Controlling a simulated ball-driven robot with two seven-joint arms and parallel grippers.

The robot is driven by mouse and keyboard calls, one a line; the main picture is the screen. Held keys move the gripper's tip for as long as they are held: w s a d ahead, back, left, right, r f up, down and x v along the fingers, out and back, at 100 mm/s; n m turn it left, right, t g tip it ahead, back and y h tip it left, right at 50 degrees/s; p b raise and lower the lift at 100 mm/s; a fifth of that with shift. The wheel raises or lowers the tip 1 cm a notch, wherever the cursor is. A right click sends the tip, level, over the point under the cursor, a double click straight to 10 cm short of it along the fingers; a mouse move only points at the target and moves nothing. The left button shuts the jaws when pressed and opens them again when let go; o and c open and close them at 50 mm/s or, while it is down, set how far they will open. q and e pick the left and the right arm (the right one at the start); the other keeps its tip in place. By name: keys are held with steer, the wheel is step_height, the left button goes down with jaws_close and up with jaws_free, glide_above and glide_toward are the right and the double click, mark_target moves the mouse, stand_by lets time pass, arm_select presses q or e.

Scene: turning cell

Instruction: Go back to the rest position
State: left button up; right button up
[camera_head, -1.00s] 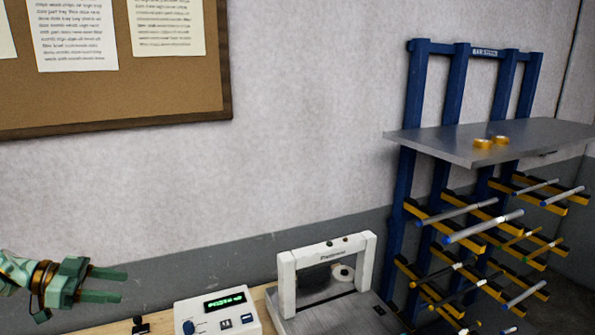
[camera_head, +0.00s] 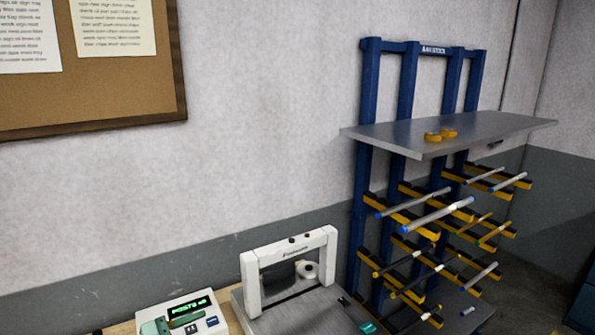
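I see nothing held in the part that shows. My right gripper is not in view.
The display box (camera_head: 212,320) and a white-framed device (camera_head: 332,250) stand on the bench. A cork board (camera_head: 120,95) hangs on the wall.

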arm_select(q)
steer(key=s+d+n+t+y, duration=0.3)
steer(key=d+t+y, duration=0.1)
steer(key=d, duration=0.1)
steer(key=s+a+f+n+g+y, duration=0.1)
steer(key=s+a+n+g+y, duration=0.2)
steer(key=s, duration=0.4)
steer(key=s+a+f+g+y, duration=0.1)
steer(key=s+a+g+y, duration=0.1)
steer(key=s+a+y, duration=0.5)
steer(key=s+a+f+n+g+y, duration=0.1)
steer(key=s+a+n+g+y, duration=0.15)
steer(key=s, duration=0.55)
steer(key=s+d+f+g+h+b, duration=0.2)
steer(key=f+b, duration=0.5)
steer(key=f, duration=1.4)
steer(key=s+d+f+g+h+b, duration=0.15)
steer(key=f+b, duration=0.55)
steer(key=f, duration=1.4)
steer(key=s+f+n+g+h+b, duration=0.1)
steer(key=s+f+n+g+b, duration=0.2)
steer(key=s+f+b, duration=0.7)
steer(key=s+f, duration=0.5)
steer(key=f, duration=0.2)
steer(key=s+f, duration=0.5)
steer(key=f, duration=0.3)
steer(key=shift+s+d+f+b, duration=0.2)
steer(key=shift+s+f+b, duration=0.1)
steer(key=shift+b, duration=0.1)
